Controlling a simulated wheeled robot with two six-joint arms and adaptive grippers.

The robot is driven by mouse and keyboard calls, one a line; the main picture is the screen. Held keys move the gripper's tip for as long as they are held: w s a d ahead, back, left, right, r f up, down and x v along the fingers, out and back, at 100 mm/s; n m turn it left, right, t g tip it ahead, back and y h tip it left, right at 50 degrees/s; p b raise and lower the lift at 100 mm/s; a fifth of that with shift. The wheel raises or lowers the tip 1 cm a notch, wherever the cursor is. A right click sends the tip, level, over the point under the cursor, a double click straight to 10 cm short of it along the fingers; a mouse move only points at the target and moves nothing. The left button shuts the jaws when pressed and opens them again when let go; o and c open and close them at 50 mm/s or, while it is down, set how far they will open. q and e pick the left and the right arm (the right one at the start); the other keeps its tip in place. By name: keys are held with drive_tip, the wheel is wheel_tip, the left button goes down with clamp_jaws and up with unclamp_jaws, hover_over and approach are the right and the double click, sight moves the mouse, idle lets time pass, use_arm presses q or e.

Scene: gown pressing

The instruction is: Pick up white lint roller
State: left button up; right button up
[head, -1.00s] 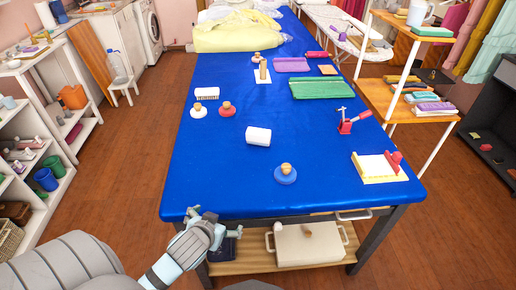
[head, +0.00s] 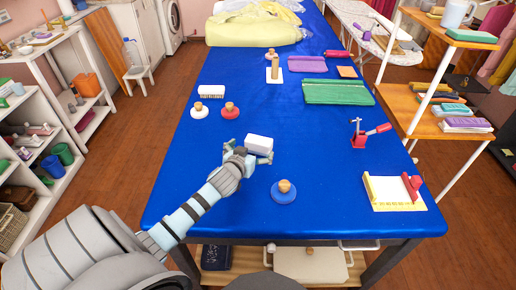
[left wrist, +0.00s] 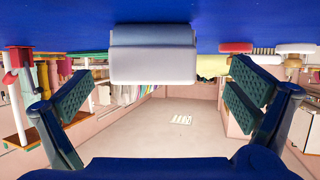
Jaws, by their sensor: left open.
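The white lint roller (head: 259,143) lies on the blue table (head: 320,190), left of its middle. It also shows in the left wrist view (left wrist: 153,62), where the picture is upside down, as a pale block centred ahead of the fingers. My left gripper (head: 249,152) is low over the table at the near side of the roller. Its fingers are spread apart to either side, open and empty, and it partly hides the roller's near side in the head view. I cannot tell whether a fingertip touches it. My right gripper is not in view.
A blue round-based, wooden-knobbed tool (head: 284,192) stands near the roller. White (head: 196,110) and red (head: 230,110) knobbed tools and a brush (head: 211,91) lie beyond it. A red clamp (head: 360,138) and a cream tray (head: 411,203) are right. Bare cloth lies between.

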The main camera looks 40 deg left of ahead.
sight(257, 147)
use_arm(q)
drive_tip(key=x, duration=0.2)
drive_tip(key=b+x, duration=0.1)
drive_tip(key=x, duration=0.1)
drive_tip(key=d+x, duration=0.1)
drive_tip(key=x, duration=0.1)
drive_tip(key=shift+w+f, duration=0.1)
drive_tip(key=shift+r, duration=0.2)
drive_tip(key=shift+s+r, duration=0.1)
drive_tip(key=shift+s, duration=0.15)
drive_tip(key=c, duration=1.3)
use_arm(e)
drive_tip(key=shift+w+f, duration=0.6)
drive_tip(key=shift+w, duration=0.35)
